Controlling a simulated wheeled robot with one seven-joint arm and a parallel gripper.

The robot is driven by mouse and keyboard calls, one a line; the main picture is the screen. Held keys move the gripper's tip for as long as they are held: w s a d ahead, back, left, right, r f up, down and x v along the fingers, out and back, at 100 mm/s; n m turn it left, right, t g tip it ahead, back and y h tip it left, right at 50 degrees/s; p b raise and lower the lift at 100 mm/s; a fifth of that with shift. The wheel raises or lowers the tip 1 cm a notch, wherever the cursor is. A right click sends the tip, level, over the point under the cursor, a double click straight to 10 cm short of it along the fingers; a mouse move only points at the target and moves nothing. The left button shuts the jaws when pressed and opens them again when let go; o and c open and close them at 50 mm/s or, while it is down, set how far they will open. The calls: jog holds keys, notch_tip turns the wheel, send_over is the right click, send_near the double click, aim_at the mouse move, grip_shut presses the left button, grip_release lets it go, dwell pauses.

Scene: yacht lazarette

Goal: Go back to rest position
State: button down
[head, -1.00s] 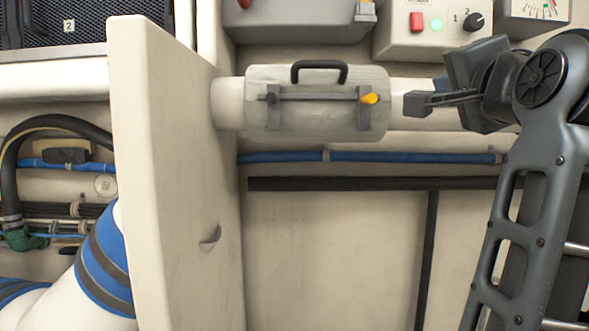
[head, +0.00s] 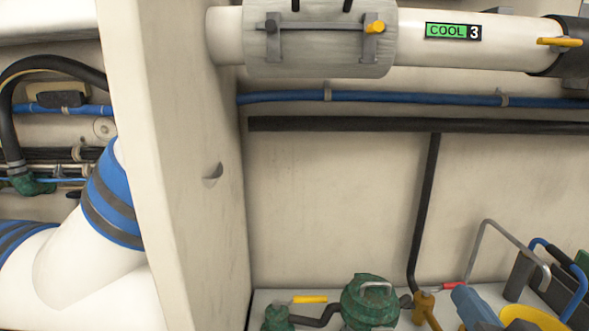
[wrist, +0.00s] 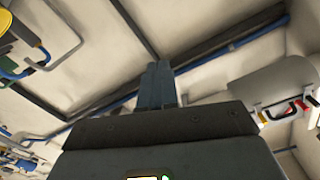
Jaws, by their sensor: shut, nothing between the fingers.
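My gripper (wrist: 158,85) shows in the wrist view with its two fingers together and nothing between them. It points toward the pale wall panel with dark strips. My arm and gripper are not in the head view now. In the wrist view, the cylindrical cover with a black handle (wrist: 280,85) is to the right of my fingers, apart from them. In the head view the same grey-white cover (head: 330,55) is around a white pipe at the top.
A pale upright partition (head: 165,150) stands at left of centre. Below right are a green pump (head: 370,303), a yellow-handled valve (head: 310,299), a yellow round thing (head: 530,318) and a grey bent handle (head: 490,235). A blue hose (head: 410,97) runs along the wall.

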jog(key=s+f+n+g, duration=0.1)
jog(key=s+f+n, duration=0.1)
jog(key=s+f, duration=0.5)
jog(key=s+f+n+g, duration=0.1)
jog(key=s+f, duration=0.2)
jog(key=s, duration=0.7)
jog(key=s+a+n+g, duration=0.1)
jog(key=s, duration=1.5)
jog(key=shift+s+a+n+y, duration=0.3)
jog(key=shift+s+n, duration=0.05)
jog(key=shift+n, duration=0.05)
